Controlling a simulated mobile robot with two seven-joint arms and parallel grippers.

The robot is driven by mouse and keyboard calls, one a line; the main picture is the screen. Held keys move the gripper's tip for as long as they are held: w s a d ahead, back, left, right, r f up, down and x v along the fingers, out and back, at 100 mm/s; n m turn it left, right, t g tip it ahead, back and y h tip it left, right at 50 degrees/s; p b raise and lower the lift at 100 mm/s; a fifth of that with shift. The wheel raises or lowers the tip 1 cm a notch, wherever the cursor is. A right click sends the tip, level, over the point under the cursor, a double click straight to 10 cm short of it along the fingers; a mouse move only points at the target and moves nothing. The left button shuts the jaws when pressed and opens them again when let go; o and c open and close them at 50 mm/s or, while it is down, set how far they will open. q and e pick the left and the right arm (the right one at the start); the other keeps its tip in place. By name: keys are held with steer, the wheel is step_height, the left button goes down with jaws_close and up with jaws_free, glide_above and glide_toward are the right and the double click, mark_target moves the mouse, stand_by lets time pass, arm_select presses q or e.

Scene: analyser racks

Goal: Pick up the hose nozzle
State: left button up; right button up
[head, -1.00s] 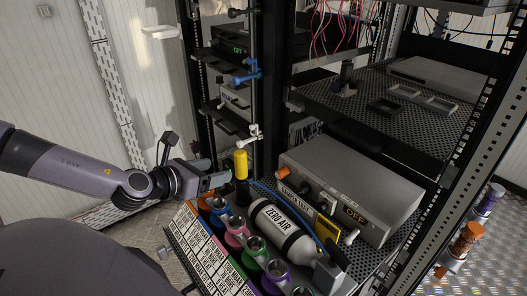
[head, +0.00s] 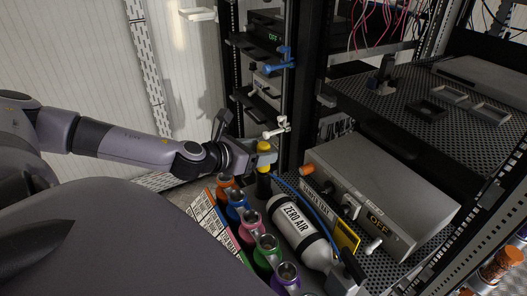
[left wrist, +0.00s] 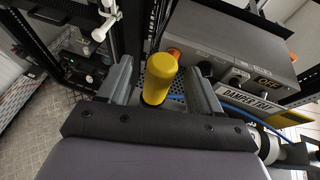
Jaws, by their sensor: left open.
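The hose nozzle (head: 263,171) appears to be the upright piece with a yellow top and black lower body, at the front left corner of the rack shelf. A blue hose (head: 306,200) runs close behind it. My left gripper (head: 265,158) is at its upper part, and a finger covers some of the yellow in the head view. In the left wrist view the yellow top (left wrist: 160,75) stands between the two spread fingers of the left gripper (left wrist: 157,72), with a gap visible on the right. My right gripper is not in view.
Coloured holders (head: 247,229) stand in a row in front of the nozzle. The white ZERO AIR cylinder (head: 297,228) and a grey box marked OFF (head: 385,190) are to its right. A white valve (head: 278,130) and rack post are just behind.

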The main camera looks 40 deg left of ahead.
arm_select(q)
steer(key=shift+x, duration=0.85)
steer(key=shift+p+x, duration=0.45)
steer(key=shift+x, duration=0.6)
steer(key=shift+c, duration=0.4)
steer(key=c, duration=1)
steer(key=shift+r, duration=0.1)
steer(key=shift+c, duration=0.4)
